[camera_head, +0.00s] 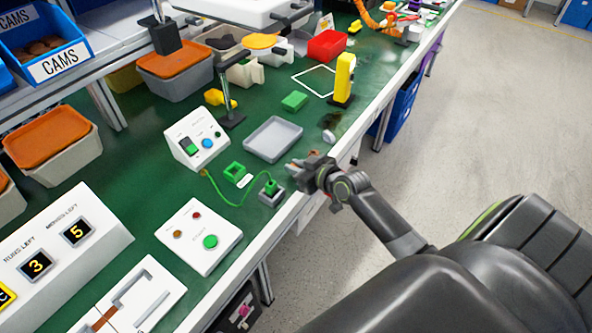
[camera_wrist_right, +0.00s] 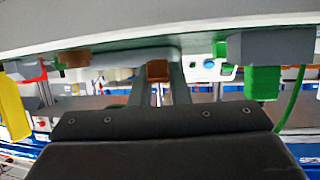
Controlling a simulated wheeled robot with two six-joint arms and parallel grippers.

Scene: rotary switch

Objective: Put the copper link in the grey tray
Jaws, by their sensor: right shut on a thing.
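The grey tray (camera_head: 272,139) is a shallow, empty rectangle on the green bench, near its front edge. My right gripper (camera_head: 298,166) is just in front of the tray's near right corner, above the bench edge. In the right wrist view, its two fingers (camera_wrist_right: 160,88) are shut on a small copper-brown piece, the copper link (camera_wrist_right: 157,70). In the head view the fingers mostly hide the link. My left gripper is not in view.
A grey block with a green plug (camera_head: 271,188) and green cable stands left of my right gripper. A yellow stand (camera_head: 344,78) and a green block (camera_head: 294,101) are further along the bench.

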